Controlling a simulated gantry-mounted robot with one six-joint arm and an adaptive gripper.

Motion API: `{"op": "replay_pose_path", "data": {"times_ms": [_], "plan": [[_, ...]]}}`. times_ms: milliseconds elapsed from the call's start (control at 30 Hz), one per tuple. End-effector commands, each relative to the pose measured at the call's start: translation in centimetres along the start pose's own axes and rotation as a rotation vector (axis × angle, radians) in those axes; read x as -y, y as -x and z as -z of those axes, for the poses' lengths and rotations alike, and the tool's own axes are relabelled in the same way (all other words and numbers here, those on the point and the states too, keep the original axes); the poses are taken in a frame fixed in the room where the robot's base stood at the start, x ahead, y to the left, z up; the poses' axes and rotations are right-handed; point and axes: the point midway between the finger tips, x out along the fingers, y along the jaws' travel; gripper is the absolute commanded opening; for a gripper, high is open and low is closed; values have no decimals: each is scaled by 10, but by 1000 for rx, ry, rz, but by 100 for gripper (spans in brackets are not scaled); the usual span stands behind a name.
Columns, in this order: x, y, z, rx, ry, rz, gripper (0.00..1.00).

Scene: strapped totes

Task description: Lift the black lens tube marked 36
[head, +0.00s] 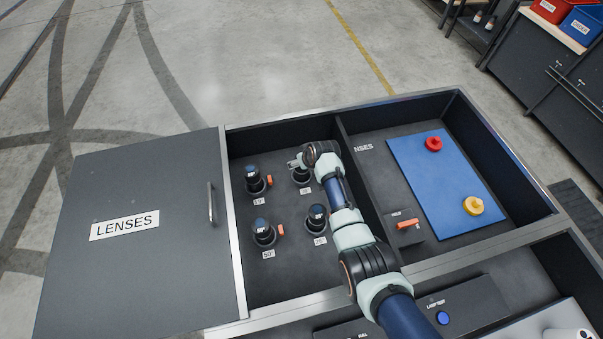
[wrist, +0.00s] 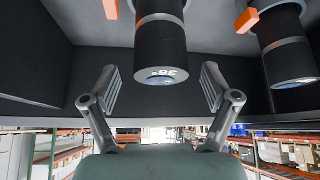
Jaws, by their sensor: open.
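The black lens tube marked 36 (wrist: 160,50) shows in the wrist view with its number upside down and a grey band above its marked end. In the head view this tube (head: 301,177) appears to be the back right one of the group, upright in its holder and partly covered by my gripper. My gripper (wrist: 160,84) is open, with one finger on each side of the tube's end in the wrist view and a visible gap on both sides. In the head view my gripper (head: 298,163) is at the tube's upper part, partly hidden by my wrist.
Other dark tubes stand nearby: back left (head: 253,178), front left (head: 263,232) and front right (head: 317,217). Orange tabs (head: 281,230) sit beside some. A grey lid marked LENSES (head: 150,260) lies left. A blue mat (head: 440,175) holds red and yellow pieces. A divider separates the compartments.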

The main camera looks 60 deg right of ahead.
Motion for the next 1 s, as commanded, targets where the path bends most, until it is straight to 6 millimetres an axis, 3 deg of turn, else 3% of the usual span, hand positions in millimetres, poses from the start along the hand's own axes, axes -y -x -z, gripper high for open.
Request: {"op": "replay_pose_path", "data": {"times_ms": [33,100,333,833,1000], "plan": [[0,-13,-3,1,0,1,86],[0,-17,-2,0,0,0,86],[0,-15,0,0,0,0,86],[0,-15,0,0,0,0,3],[0,-14,2,-2,0,0,0]]}}
